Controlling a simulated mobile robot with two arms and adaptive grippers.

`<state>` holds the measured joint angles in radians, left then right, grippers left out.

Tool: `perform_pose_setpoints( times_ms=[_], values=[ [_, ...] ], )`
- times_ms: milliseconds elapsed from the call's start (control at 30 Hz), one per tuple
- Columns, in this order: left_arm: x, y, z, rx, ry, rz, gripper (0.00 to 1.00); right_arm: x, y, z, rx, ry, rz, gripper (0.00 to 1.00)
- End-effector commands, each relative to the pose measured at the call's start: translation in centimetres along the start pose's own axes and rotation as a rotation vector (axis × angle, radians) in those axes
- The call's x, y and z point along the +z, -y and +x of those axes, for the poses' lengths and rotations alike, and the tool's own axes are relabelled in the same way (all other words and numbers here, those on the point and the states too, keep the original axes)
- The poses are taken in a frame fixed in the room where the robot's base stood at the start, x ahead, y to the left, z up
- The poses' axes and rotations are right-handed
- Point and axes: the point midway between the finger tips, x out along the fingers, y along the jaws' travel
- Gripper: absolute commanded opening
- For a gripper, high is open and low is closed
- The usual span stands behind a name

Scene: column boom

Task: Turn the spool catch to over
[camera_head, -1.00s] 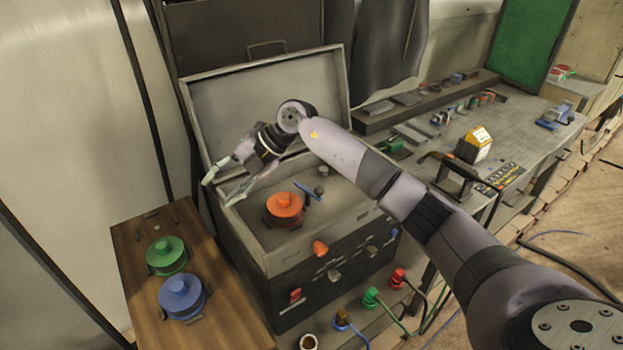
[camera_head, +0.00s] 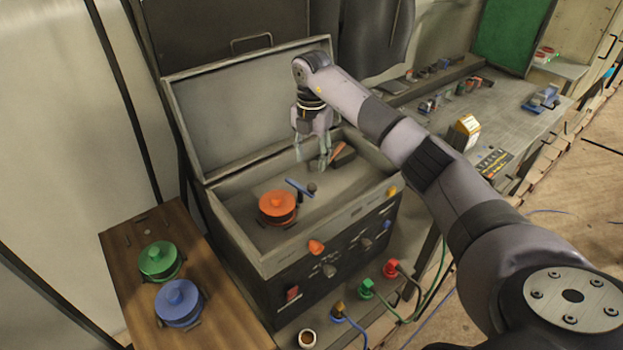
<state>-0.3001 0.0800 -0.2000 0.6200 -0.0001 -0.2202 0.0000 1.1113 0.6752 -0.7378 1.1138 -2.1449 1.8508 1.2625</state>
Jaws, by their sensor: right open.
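An orange spool (camera_head: 277,207) sits inside the open case (camera_head: 237,243). A small blue lever (camera_head: 299,187), which looks like the spool catch, stands just right of the spool and lies slantwise, apart from its top. A dark knob (camera_head: 312,188) is at the lever's right end. My right gripper (camera_head: 311,163) points down over the back of the case, behind and above the blue lever. Its fingers are apart with nothing between them, and it does not appear to touch the lever. My left gripper is not in view.
The raised lid (camera_head: 245,115) stands behind the gripper. A reddish-brown piece (camera_head: 343,154) is right of the fingers. Green (camera_head: 160,261) and blue (camera_head: 180,302) spools stand on the wooden board at left. Knobs and plugs line the case front.

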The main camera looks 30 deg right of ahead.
Motion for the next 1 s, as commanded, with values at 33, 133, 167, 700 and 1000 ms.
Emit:
perform_pose_setpoints(
  times_ms=[33,133,167,700,1000],
  values=[
    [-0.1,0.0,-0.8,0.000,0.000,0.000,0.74,-0.1,0.1,1.0,-0.005,-0.004,-0.001,0.44],
    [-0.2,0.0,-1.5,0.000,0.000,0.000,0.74,-0.1,0.1,3.1,-0.003,-0.004,-0.001,0.44],
    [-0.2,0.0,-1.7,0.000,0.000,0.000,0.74,-0.1,0.1,3.8,-0.004,-0.004,-0.001,0.44],
    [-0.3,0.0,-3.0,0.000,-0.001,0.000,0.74,-0.1,0.0,9.5,0.001,-0.001,-0.002,0.44],
    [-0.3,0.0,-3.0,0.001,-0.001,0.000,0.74,-0.1,0.0,9.5,0.002,-0.001,-0.002,0.36]
  ],
)
